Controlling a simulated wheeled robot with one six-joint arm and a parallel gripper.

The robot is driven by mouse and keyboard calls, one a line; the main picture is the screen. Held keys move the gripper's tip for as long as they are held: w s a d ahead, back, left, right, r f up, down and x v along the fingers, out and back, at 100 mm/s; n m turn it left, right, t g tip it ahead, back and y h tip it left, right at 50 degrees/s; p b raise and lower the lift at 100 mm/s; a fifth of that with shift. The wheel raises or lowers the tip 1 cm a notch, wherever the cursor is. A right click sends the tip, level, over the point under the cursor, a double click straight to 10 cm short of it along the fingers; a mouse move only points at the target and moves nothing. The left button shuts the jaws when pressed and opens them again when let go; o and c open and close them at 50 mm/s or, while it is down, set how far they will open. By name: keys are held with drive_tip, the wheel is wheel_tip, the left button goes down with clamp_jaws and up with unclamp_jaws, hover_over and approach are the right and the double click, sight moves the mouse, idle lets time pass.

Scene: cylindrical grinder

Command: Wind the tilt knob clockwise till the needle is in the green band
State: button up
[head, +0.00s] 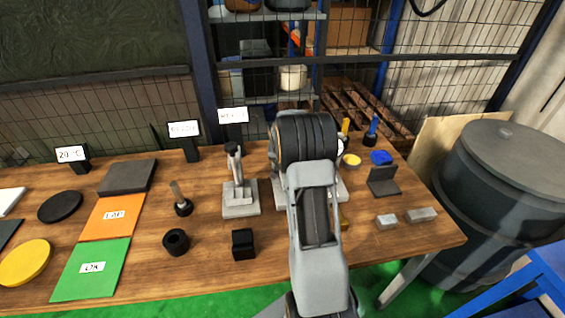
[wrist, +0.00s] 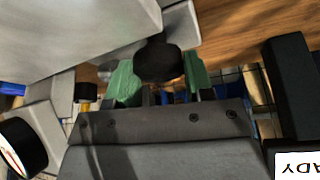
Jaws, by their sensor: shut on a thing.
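In the wrist view, my gripper (wrist: 160,80) has its two green fingertips on either side of a black round knob (wrist: 158,60), shut on it. The knob sits at the edge of a grey machine body (wrist: 75,35). A dial (wrist: 14,150) with a white face, a red mark and a black rim is cut off at the lower left. Its needle and any green band cannot be made out. In the head view, my arm covers most of the grey machine (head: 279,190), and the gripper and knob are hidden behind it.
A grey stand with a lever (head: 240,196) is left of the machine. A black block (head: 243,244) and a black ring (head: 176,242) lie in front. Grey blocks (head: 421,215) and a dark angled stand (head: 383,181) are to the right. A dark barrel (head: 490,210) stands beyond the table's right edge.

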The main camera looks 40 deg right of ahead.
idle(0.3)
drive_tip(key=o, duration=0.9)
drive_tip(key=shift+o, duration=0.2)
drive_tip(key=v, duration=1.4)
drive_tip(key=shift+b, duration=0.4)
drive_tip(key=shift+w+a+f, duration=0.1)
drive_tip(key=shift+a, duration=0.05)
drive_tip(key=shift+a, duration=0.1)
